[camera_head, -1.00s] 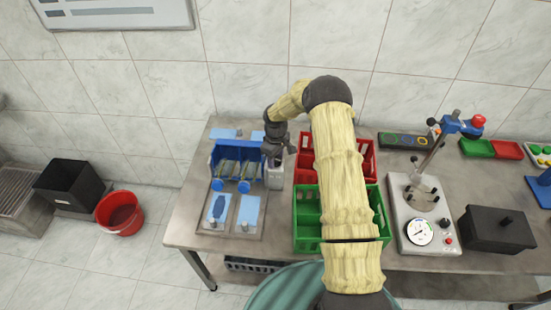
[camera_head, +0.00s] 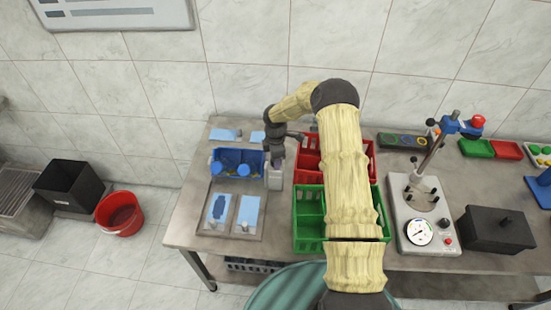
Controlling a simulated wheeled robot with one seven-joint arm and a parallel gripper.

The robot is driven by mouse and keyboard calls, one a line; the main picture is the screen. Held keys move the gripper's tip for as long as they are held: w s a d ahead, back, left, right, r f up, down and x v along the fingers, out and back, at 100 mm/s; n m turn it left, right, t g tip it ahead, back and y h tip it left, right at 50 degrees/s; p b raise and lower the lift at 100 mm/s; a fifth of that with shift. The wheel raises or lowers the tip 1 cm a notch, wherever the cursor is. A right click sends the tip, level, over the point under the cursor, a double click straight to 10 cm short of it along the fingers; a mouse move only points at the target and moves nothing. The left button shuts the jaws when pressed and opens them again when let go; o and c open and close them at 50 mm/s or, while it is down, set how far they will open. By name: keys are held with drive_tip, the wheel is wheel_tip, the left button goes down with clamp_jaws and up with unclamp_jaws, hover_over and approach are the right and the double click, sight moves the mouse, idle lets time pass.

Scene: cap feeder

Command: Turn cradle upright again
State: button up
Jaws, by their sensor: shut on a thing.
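The blue cradle (camera_head: 237,174) stands at the left of the table on a grey base plate. It holds two bottles with blue caps (camera_head: 217,168) and (camera_head: 243,170), their caps now near its top. Its walls look roughly upright; I cannot tell whether it is fully level. My gripper (camera_head: 274,158) is at the cradle's right end, above the grey block (camera_head: 274,178) beside it. It is shut on the cradle's right-hand side. The exact part in the jaws is hidden by the gripper and wrist.
A red crate (camera_head: 309,171) and a green crate (camera_head: 309,230) stand just right of the cradle, with my arm over them. Light blue plates (camera_head: 247,213) lie in front of it. A gauge stand (camera_head: 418,228) and a black box (camera_head: 497,229) are further right.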

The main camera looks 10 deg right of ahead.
drive_tip(key=o, duration=0.9)
drive_tip(key=shift+d, duration=0.2)
drive_tip(key=shift+a, duration=0.1)
drive_tip(key=m+b, duration=0.2)
drive_tip(key=m, duration=0.4)
drive_tip(key=shift+a+f, duration=0.1)
drive_tip(key=m+b, duration=0.1)
drive_tip(key=m, duration=0.1)
drive_tip(key=shift+m, duration=0.9)
